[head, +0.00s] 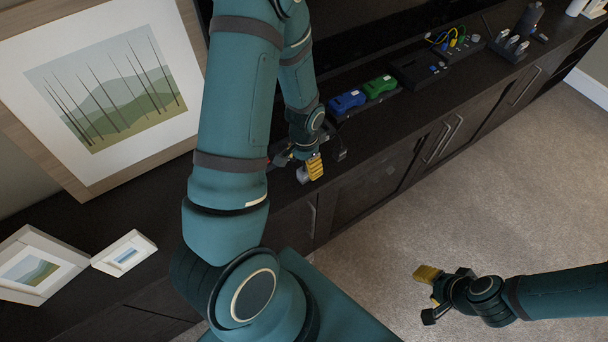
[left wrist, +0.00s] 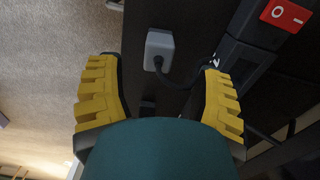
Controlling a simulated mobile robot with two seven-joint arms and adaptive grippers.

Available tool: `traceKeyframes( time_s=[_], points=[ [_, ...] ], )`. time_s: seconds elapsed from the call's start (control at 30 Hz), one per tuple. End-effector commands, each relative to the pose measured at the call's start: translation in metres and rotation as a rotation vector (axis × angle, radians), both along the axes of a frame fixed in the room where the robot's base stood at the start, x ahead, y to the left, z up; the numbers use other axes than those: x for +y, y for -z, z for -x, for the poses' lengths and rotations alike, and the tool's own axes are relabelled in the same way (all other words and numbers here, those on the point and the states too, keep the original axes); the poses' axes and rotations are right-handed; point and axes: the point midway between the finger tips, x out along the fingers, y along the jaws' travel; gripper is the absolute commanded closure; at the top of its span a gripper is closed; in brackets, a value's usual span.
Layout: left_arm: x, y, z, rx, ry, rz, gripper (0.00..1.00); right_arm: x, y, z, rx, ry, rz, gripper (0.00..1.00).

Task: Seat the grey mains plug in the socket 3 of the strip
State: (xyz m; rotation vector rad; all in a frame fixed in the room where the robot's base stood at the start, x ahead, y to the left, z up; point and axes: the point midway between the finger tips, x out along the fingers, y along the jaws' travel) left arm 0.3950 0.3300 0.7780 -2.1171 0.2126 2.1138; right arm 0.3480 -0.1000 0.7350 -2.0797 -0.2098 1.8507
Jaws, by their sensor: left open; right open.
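The grey mains plug (left wrist: 159,45) lies on the dark cabinet top near its front edge, with a dark cable curving to the right. In the head view the plug (head: 302,175) shows beside the yellow finger. My left gripper (left wrist: 160,85) is open above the cabinet, and the plug appears between and beyond its fingers, not gripped. The dark strip (left wrist: 243,52) with a red switch (left wrist: 285,14) is at the right of the left wrist view, partly behind the right-hand finger. I cannot make out socket 3. My right gripper (head: 429,295) is open and empty above the carpet.
Blue (head: 347,101) and green (head: 379,87) devices stand farther along the cabinet (head: 365,165), with a board of coloured wires (head: 455,43) beyond. Picture frames (head: 125,252) stand at the left. The carpet (head: 500,190) in front is clear.

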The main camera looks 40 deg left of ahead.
Motion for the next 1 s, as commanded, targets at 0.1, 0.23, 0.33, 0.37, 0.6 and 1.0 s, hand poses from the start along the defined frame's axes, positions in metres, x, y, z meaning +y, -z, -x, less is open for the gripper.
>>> traceKeyframes(
  time_s=[0.1, 0.23, 0.33, 0.37, 0.6, 1.0],
  points=[
    [-0.002, 0.022, 0.006, 0.006, 0.000, 0.001, 0.33, 0.000, 0.009, -0.001, -0.003, 0.000, 0.000, 0.53],
    [-0.002, 0.037, 0.006, 0.004, 0.000, 0.000, 0.33, 0.000, 0.013, -0.002, -0.006, 0.001, 0.001, 0.53],
    [-0.002, 0.042, 0.005, 0.002, 0.000, 0.000, 0.33, 0.000, 0.014, -0.003, -0.007, 0.002, 0.001, 0.53],
    [-0.002, 0.042, 0.005, 0.001, 0.000, 0.000, 0.33, 0.000, 0.014, -0.003, -0.007, 0.002, 0.001, 0.53],
    [-0.002, 0.042, 0.005, 0.001, 0.000, 0.000, 0.42, 0.000, 0.013, -0.003, -0.007, 0.002, 0.001, 0.53],
    [-0.002, 0.042, 0.005, 0.002, 0.000, 0.001, 1.00, 0.000, 0.014, -0.003, -0.007, 0.002, 0.001, 0.53]
  ],
)
